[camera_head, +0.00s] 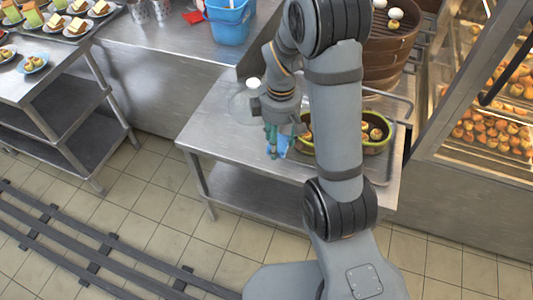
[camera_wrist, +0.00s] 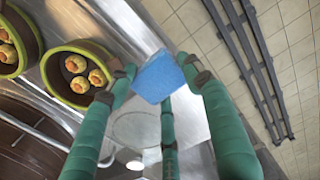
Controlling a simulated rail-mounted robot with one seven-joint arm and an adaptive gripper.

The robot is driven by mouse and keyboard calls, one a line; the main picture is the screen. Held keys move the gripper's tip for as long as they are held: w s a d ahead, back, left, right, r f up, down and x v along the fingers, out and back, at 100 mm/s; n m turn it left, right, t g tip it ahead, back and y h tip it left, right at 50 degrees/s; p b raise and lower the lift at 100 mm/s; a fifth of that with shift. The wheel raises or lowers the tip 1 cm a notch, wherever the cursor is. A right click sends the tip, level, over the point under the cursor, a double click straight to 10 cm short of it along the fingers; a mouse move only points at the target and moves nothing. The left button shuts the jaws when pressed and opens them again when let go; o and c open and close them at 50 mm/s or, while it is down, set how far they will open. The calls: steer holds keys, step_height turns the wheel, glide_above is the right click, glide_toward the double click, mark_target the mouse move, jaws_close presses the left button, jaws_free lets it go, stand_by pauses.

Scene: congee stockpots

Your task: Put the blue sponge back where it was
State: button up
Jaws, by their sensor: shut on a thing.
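The blue sponge (camera_wrist: 158,77) is held between the teal fingers of my gripper (camera_wrist: 160,82) in the wrist view. In the head view the sponge (camera_head: 279,149) shows as a small blue patch at the fingertips of my gripper (camera_head: 274,143), over the left front part of the steel table (camera_head: 222,135). My fingers partly cover it there. The fingers are closed around the sponge. From these views I cannot tell whether the sponge touches the tabletop.
Green-rimmed bowls of buns (camera_head: 376,147) stand right of my gripper, partly behind my arm. A clear round object (camera_head: 241,106) is just behind left. Stacked brown steamers (camera_head: 390,45) and a glass food case (camera_head: 490,100) are farther right.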

steer(key=p, duration=0.2)
glide_above(247, 151)
step_height(247, 151, down, 7)
steer(key=shift+s+r, duration=0.1)
steer(key=shift+f, duration=2.1)
steer(key=shift+f, duration=0.2)
steer(key=o, duration=1)
steer(key=shift+r, duration=0.2)
step_height(247, 151, up, 12)
steer(key=shift+r, duration=0.1)
